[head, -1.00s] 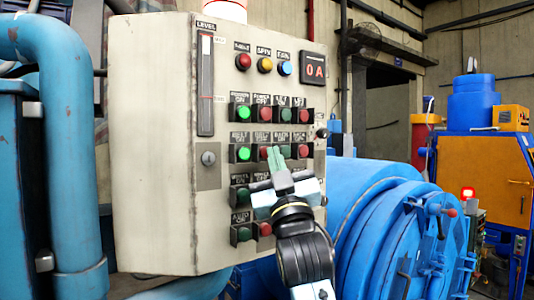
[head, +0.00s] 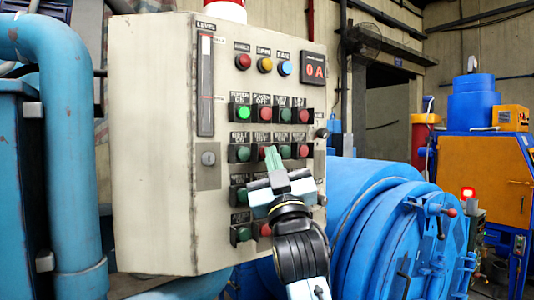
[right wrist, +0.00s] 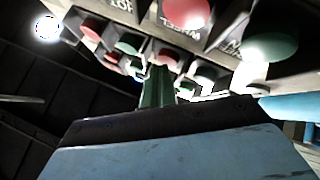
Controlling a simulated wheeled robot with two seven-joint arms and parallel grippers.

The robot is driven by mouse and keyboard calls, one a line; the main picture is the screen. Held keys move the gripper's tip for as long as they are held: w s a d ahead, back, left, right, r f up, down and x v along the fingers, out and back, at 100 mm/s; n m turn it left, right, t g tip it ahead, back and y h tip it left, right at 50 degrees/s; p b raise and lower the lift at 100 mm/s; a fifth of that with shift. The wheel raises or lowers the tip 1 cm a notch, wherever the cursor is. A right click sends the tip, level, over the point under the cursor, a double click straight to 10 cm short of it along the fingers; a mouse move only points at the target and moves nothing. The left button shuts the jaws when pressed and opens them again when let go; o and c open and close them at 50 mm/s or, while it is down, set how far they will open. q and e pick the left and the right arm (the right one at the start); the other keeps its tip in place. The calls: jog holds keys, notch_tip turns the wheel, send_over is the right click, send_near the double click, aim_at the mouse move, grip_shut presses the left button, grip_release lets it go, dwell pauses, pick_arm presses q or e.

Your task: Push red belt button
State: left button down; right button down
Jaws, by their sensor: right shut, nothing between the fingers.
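The grey control panel (head: 150,140) has rows of round buttons in the head view. The red belt button (head: 264,153) is in the "BELT" row, right of the green belt button (head: 243,153), which is unlit. My right gripper (head: 272,156) is shut and empty, its green fingertips at the red belt button and partly covering it. In the right wrist view the fingers (right wrist: 157,88) point at a row of buttons, with a red button (right wrist: 165,57) just beyond the tips. I cannot tell whether they touch it. My left gripper is not in view.
Other buttons surround the fingertips closely, including a lit green power button (head: 243,113) above. A display (head: 313,69) reads "0 A". A blue pipe (head: 75,150) stands at the left, and a blue drum machine (head: 390,225) at the right.

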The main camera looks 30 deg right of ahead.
jog(key=shift+s, duration=0.85)
jog(key=shift+s+d+p, duration=0.15)
jog(key=shift+s+p, duration=0.25)
jog(key=shift+s, duration=0.85)
jog(key=shift+s+d+p, duration=0.1)
jog(key=shift+s+p, duration=0.3)
jog(key=shift+s, duration=0.85)
jog(key=shift+f, duration=0.15)
